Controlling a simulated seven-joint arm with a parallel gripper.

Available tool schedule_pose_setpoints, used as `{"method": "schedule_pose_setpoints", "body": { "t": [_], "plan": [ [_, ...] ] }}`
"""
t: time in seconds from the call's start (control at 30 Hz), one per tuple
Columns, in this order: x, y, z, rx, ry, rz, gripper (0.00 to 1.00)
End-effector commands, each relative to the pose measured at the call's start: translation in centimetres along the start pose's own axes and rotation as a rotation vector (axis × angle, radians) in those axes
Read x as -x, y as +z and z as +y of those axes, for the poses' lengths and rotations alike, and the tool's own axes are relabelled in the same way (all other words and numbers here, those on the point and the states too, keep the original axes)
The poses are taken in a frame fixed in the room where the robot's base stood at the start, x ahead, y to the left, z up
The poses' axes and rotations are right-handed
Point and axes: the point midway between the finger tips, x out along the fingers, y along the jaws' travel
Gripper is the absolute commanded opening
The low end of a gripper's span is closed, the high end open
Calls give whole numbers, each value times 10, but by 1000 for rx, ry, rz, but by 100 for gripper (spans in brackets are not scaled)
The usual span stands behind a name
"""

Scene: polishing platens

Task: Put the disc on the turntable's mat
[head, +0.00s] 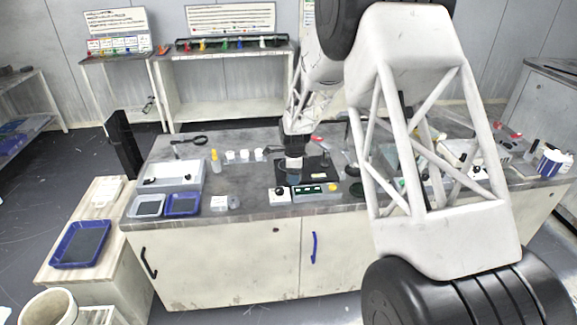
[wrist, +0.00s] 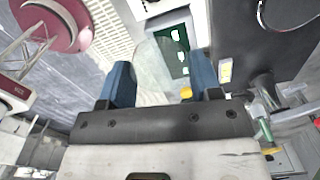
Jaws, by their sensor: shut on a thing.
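My gripper (wrist: 160,88) has two blue fingers set apart, shut on a clear, see-through piece (wrist: 153,62) that I take to be the disc; its outline is faint. In the head view my gripper (head: 294,176) is over the middle of the bench, above a dark flat plate (head: 318,172). The disc cannot be made out there. A maroon round piece with a pale rim (wrist: 62,22) is at the upper left of the wrist view, apart from my fingers. I cannot tell whether it is the turntable, and no mat is clearly seen.
A box with a green panel (head: 308,190) stands at the bench's front; its panel shows beyond my fingers in the wrist view (wrist: 178,50). Blue trays (head: 181,205), small white jars (head: 244,155) and a yellow-topped bottle (head: 214,161) stand left. My arm hides much of the right side.

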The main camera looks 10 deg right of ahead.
Motion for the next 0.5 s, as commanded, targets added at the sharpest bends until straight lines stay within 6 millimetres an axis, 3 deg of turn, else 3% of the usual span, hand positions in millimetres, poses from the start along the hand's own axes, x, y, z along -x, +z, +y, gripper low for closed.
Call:
{"method": "schedule_pose_setpoints", "body": {
  "t": [0.5],
  "plan": [
    [4,-9,-2,0,-1,0,32]
  ]
}}
